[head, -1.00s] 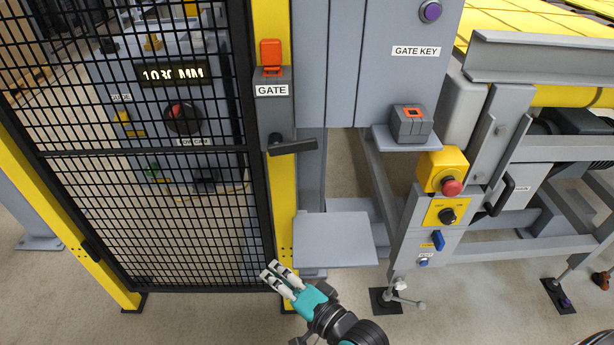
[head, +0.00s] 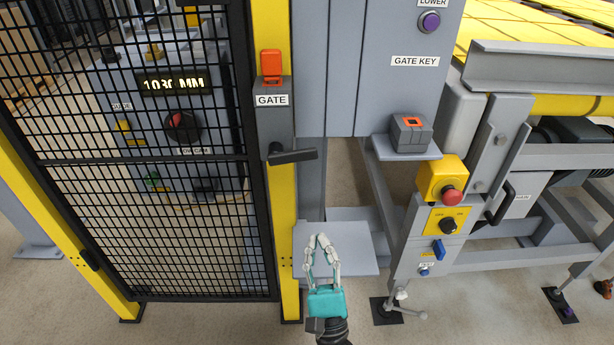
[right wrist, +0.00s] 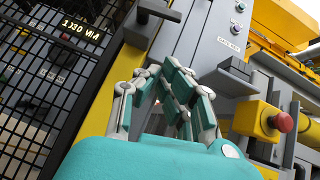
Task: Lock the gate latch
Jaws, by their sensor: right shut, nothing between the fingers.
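The gate latch (head: 274,117) is a dark grey box labelled GATE on the yellow post, with an orange piece (head: 271,65) on top. Its black lever handle (head: 293,156) sticks out to the right, about level. The mesh gate (head: 150,180) stands in line with the post, to the left of the latch. My right gripper (head: 323,240) is shut and empty, below the lever and in front of a small grey shelf. My left gripper is in neither view.
A grey block with an orange top (head: 411,131) sits on a bracket under the GATE KEY label. A red button on a yellow box (head: 444,180) and a switch panel (head: 447,219) are at the right. The grey shelf (head: 360,240) juts out below the latch.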

